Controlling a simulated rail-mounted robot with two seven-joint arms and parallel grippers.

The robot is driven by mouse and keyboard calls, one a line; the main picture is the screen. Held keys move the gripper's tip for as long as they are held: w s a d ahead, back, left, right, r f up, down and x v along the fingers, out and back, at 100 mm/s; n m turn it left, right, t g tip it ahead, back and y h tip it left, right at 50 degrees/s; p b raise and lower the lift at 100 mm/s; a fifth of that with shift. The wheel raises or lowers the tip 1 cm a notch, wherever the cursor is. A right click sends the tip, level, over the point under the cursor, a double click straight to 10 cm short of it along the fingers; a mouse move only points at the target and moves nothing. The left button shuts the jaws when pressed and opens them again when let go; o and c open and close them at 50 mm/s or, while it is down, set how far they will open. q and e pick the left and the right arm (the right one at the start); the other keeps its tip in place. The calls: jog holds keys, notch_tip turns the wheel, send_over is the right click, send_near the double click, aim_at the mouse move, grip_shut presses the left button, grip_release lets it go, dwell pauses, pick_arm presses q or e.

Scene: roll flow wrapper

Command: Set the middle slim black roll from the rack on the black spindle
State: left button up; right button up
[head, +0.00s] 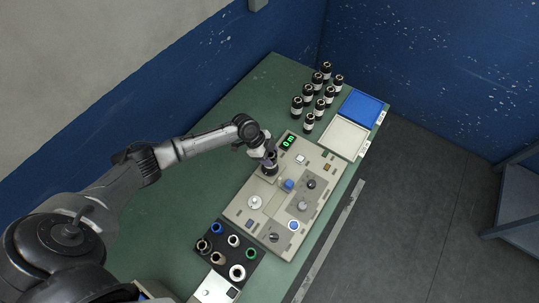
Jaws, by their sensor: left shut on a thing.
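My left gripper (268,156) is over the far left part of the beige wrapper machine (245,222). It is shut on a small dark roll (271,167), which shows just below the fingers, at or just above the panel. I cannot tell whether it touches the machine; the black spindle is not clearly seen there and may be hidden by the roll and gripper. The dark rack (234,261) near the front holds several rolls with blue, green, white and brownish tops. My right gripper is not in view.
Several black bottles with white labels (308,122) stand at the back of the green table (185,221). A blue tray (360,108) and a white tray (343,137) lie at the right edge. Knobs and a green display (288,143) rise from the panel. The table left of the machine is clear.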

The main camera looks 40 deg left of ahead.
pick_arm(q)
jog(key=o, duration=1.5)
jog(key=shift+c, duration=0.2)
jog(key=shift+r+p, duration=3.25)
jog(key=shift+r, duration=0.8)
